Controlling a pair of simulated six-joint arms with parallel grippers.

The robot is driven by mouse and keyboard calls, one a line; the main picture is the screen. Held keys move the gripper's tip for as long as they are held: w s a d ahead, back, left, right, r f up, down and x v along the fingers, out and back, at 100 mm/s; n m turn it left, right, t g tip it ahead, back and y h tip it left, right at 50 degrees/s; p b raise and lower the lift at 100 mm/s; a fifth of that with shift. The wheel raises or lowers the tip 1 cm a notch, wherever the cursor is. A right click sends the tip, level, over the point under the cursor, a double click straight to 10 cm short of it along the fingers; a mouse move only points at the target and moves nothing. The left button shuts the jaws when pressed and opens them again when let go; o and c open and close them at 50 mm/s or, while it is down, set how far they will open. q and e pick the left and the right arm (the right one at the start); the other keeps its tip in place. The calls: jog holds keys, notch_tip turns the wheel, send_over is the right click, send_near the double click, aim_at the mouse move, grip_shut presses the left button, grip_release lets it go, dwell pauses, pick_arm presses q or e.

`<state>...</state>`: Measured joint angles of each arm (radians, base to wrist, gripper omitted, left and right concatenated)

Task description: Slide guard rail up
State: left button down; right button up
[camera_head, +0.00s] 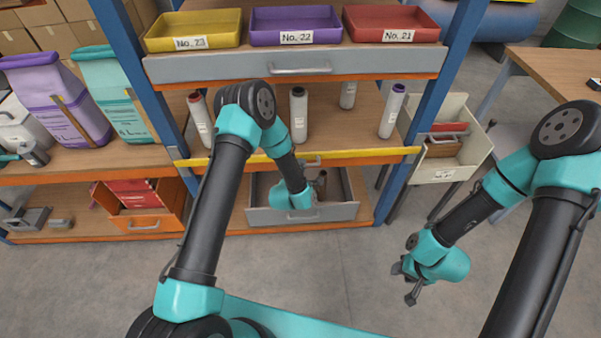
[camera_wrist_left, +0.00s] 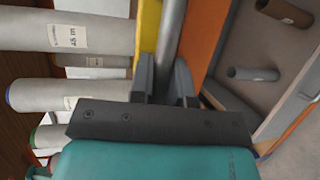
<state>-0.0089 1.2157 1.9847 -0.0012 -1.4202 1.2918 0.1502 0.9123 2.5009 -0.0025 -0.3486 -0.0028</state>
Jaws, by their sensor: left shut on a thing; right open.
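The guard rail (camera_head: 365,155) is a yellow bar running across the front of the middle shelf, between the blue uprights. Its yellow strip (camera_wrist_left: 148,28) also shows in the left wrist view, beside a grey round bar handle (camera_wrist_left: 172,35). My left gripper (camera_wrist_left: 163,82) is shut on this handle, one finger on each side. In the head view my left wrist covers most of that gripper, below the rail. Several upright rolls (camera_head: 299,115) stand on the shelf behind the rail. My right gripper (camera_head: 409,281) is open and empty above the floor at the right.
An open grey drawer (camera_head: 345,212) with tubes inside is below the rail. A grey drawer front (camera_head: 215,70) carrying yellow, purple and red trays is above. An open white drawer (camera_head: 478,153) juts out at the right. The floor in front is clear.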

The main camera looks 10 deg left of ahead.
pick_arm(q)
jog(key=shift+w+r, duration=0.1)
jog(key=shift+r, duration=1.85)
jog(key=c, duration=1.1)
grip_release()
jog(key=shift+s, duration=0.2)
jog(key=shift+s, duration=0.25)
jog(key=v, duration=1.6)
jog(key=shift+s, duration=0.3)
